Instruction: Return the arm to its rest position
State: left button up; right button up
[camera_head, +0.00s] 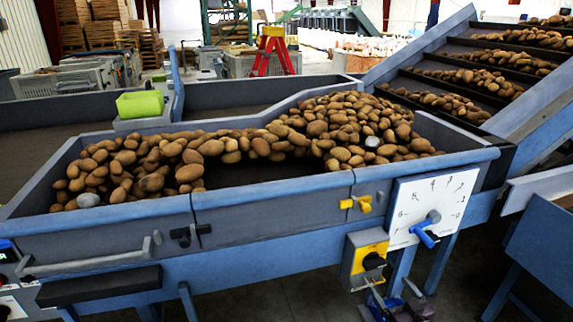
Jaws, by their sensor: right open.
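My right gripper (400,300) shows at the bottom edge, right of centre, low in front of the grader. It is open, and I see nothing between its fingers. It is below the white dial plate (408,205) and just right of and below the yellow switch box (357,268) with its black knob. The dial's blue lever (424,236) points down and to the right. My left gripper is not in view.
The blue-grey grader bed (270,190) holds many potatoes (335,125), with greyish lumps (88,199) among them. A sloping conveyor (490,75) rises at right. A green bin (140,104) stands behind the bed. Blue legs and frame surround the gripper; dark floor shows below.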

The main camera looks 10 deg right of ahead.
jog(key=s+a+f+g, duration=0.25)
jog(key=s+f, duration=0.25)
jog(key=f, duration=0.4)
jog(key=s+a+f+g+h, duration=0.1)
jog(key=s+a+f+g, duration=0.15)
jog(key=s+f, duration=0.45)
jog(key=s+a+f+g, duration=0.1)
jog(key=s+f+g, duration=0.2)
jog(key=f, duration=0.8)
jog(key=s+a+f+g, duration=0.3)
jog(key=s+f, duration=0.2)
jog(key=s, duration=0.4)
jog(key=s+a+f+n+g, duration=0.1)
jog(key=s+a+f+g, duration=0.2)
jog(key=s, duration=0.7)
jog(key=s+a+f+g, duration=0.3)
jog(key=s+a+f, duration=0.1)
jog(key=s+f, duration=0.3)
jog(key=s, duration=0.2)
jog(key=shift+s+n+p, duration=0.35)
jog(key=shift+s+n, duration=0.05)
